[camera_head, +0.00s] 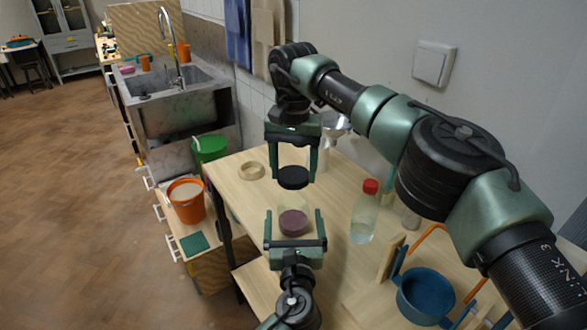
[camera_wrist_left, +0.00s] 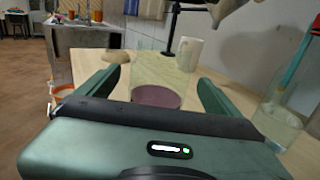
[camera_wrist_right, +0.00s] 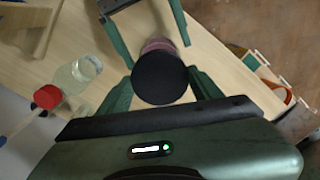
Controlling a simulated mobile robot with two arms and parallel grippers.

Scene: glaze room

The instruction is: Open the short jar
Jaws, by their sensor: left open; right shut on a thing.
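The short jar (camera_head: 293,222) is clear glass with purple stuff in its bottom. It stands upright on the wooden table, and its body also shows in the left wrist view (camera_wrist_left: 157,97). My left gripper (camera_head: 293,213) is open, with its fingers on either side of the jar and gaps beside it. My right gripper (camera_head: 292,180) is shut on the round black lid (camera_head: 293,176), above the jar. The lid also shows in the right wrist view (camera_wrist_right: 159,77), where it hides part of the jar. No lid shows on the jar's top in the left wrist view.
A bottle with a red cap (camera_head: 364,212) stands to the right. A blue pot (camera_head: 425,297) is at the front right. A white mug (camera_wrist_left: 188,53) stands behind the jar.

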